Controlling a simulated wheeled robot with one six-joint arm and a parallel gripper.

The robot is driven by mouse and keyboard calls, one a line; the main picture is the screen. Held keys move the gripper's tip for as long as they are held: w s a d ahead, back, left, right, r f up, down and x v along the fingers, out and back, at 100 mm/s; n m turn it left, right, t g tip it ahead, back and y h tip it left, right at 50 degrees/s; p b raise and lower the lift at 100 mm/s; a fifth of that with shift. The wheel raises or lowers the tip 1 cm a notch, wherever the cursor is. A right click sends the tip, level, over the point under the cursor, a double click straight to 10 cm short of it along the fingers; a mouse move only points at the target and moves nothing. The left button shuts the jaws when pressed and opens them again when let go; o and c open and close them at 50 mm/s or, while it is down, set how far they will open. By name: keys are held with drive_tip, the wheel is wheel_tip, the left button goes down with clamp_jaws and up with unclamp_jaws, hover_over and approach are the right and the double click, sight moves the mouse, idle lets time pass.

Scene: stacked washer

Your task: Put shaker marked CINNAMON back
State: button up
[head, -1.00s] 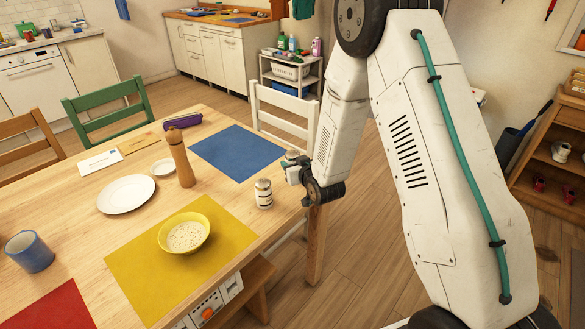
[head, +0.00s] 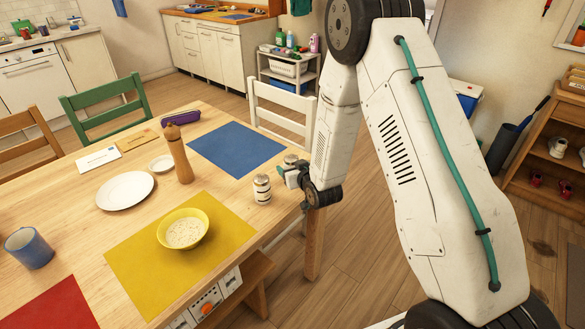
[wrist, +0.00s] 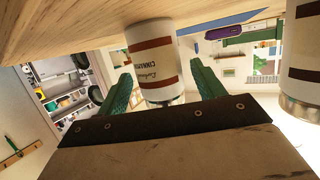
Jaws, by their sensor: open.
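The shaker marked CINNAMON (wrist: 153,60) is white with brown bands and a metal lid. It appears upside down in the wrist view, between the two green fingers of my gripper (wrist: 161,70). The fingers are open, with a visible gap to the shaker on the right side. In the head view my gripper (head: 293,176) is at the table's right edge, partly hiding a shaker (head: 290,159) behind it. A second, similar shaker (head: 262,189) stands upright to the left of my gripper; a similar one fills the right edge of the wrist view (wrist: 304,60).
The wooden table (head: 75,210) holds a pepper mill (head: 178,155), a bowl (head: 183,229) on a yellow mat (head: 130,255), a plate (head: 125,191) and a blue mat (head: 235,148). A white chair (head: 283,105) stands at the far right end. A shelf (head: 545,160) stands at right.

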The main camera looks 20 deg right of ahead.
drive_tip(key=v, duration=1.2)
drive_tip(key=s+d+r+g+h, duration=0.1)
drive_tip(key=s+r+g, duration=0.25)
drive_tip(key=r, duration=0.35)
drive_tip(key=s+d+r+g+h, duration=0.1)
drive_tip(key=s+r+g, duration=0.2)
drive_tip(key=s+r, duration=0.35)
drive_tip(key=s+r+g, duration=0.3)
drive_tip(key=s+r, duration=0.2)
drive_tip(key=s, duration=0.6)
drive_tip(key=s+r+m+g, duration=0.1)
drive_tip(key=s+r+g, duration=0.2)
drive_tip(key=s+r, duration=0.3)
drive_tip(key=s, duration=0.5)
drive_tip(key=shift+s+a+r+g, duration=0.2)
drive_tip(key=shift+s+r+g, duration=0.15)
drive_tip(key=shift+s, duration=0.05)
